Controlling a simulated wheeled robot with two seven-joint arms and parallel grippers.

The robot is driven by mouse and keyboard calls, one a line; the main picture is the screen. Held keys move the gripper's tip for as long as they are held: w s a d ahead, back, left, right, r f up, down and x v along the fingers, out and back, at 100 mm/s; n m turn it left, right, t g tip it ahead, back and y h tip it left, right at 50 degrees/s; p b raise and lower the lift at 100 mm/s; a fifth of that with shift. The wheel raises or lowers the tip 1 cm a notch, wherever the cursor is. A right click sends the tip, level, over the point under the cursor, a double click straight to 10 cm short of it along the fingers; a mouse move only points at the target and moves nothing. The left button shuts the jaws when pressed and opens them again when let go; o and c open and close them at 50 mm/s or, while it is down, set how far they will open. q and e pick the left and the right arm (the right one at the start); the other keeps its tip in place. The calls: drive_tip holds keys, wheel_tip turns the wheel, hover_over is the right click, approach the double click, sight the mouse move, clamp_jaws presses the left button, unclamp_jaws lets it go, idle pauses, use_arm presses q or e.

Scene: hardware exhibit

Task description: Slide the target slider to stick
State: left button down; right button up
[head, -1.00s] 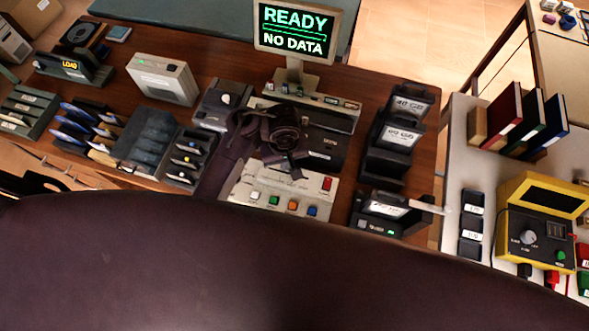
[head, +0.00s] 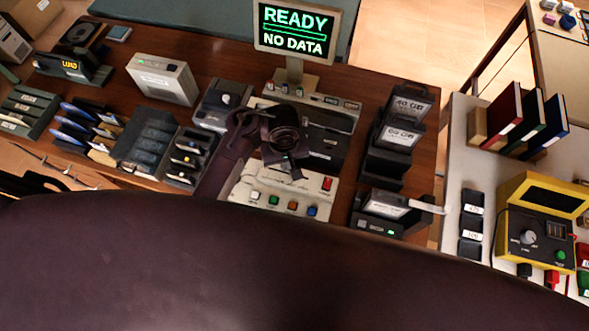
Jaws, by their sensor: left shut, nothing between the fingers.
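My left gripper (head: 292,170) is shut and empty, with its dark fingers over the back of the beige button console (head: 238,189). Its dark arm (head: 218,168) comes in from the left and covers part of the console. I cannot tell whether the fingers touch the console. The console has white, green, orange and blue buttons and a red switch (head: 327,184). A slider, or a mark reading "stick", cannot be made out; part of the console's back is hidden by the gripper. My right gripper is not in view.
Behind the console stand a dark unit (head: 325,148) and a monitor (head: 295,30) reading "READY NO DATA". Cartridge racks (head: 384,165) stand to the right, a grey box (head: 162,80) and trays to the left. A dock (head: 377,226) with a white lever is at front right.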

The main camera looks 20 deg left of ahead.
use_arm(q)
drive_tip(key=shift+a+p, duration=0.1)
drive_tip(key=shift+p, duration=0.5)
idle(0.9)
drive_tip(key=shift+f+b, duration=1.05)
drive_tip(key=shift+f, duration=0.4)
idle(0.3)
drive_tip(key=shift+s+d, duration=0.1)
drive_tip(key=shift+d, duration=1.6)
idle(0.3)
drive_tip(key=shift+a+p, duration=0.3)
idle(0.5)
wheel_tip(320, 180, up, 3)
drive_tip(key=shift+f+p, duration=0.2)
drive_tip(key=shift+p, duration=1.05)
drive_tip(key=shift+d+r, duration=0.1)
drive_tip(key=shift+r, duration=2.1)
